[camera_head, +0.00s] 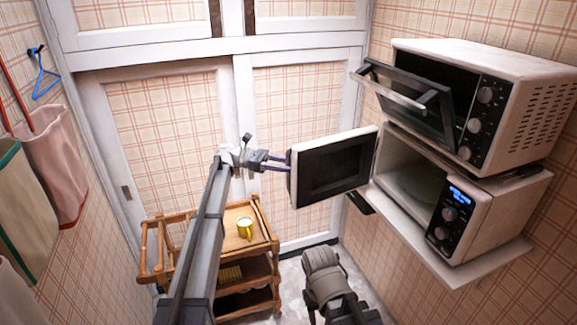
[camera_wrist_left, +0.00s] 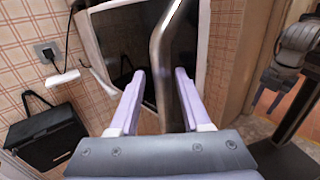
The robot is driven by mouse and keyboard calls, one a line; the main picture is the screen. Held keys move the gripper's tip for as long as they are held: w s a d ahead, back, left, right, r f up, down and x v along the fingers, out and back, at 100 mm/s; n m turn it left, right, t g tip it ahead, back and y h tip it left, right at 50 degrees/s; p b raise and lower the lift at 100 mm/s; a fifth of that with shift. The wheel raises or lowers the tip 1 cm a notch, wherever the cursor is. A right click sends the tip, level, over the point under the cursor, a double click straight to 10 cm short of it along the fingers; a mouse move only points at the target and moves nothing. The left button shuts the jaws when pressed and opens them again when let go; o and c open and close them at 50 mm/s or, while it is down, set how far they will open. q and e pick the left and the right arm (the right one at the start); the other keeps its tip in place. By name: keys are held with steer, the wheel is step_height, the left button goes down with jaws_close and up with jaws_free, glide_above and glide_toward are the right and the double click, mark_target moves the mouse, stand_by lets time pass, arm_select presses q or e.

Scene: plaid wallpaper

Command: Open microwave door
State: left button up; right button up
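The white microwave (camera_head: 497,215) stands on the shelf at the right in the head view. Its door (camera_head: 335,168) is swung wide open, and the cavity shows. My left gripper (camera_head: 290,161) is at the door's free edge. In the left wrist view, a curved metal handle (camera_wrist_left: 162,65) runs between the fingers of the left gripper (camera_wrist_left: 162,98). The fingers stand apart with gaps beside the handle, so the gripper looks open around it. The dark door panel (camera_wrist_left: 122,45) is behind. My right arm shows low in the head view, but its gripper cannot be made out.
A toaster oven (camera_head: 530,75) sits above the microwave, its door (camera_head: 410,100) tilted partly open. A wooden cart (camera_head: 262,268) with a yellow mug (camera_head: 245,227) stands left of the microwave door. A black box (camera_wrist_left: 45,137) and a wall socket (camera_wrist_left: 47,52) show in the wrist view.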

arm_select(q)
steer(key=shift+a, duration=0.1)
steer(key=v, duration=0.7)
steer(key=shift+a, duration=0.25)
steer(key=shift+w, duration=0.1)
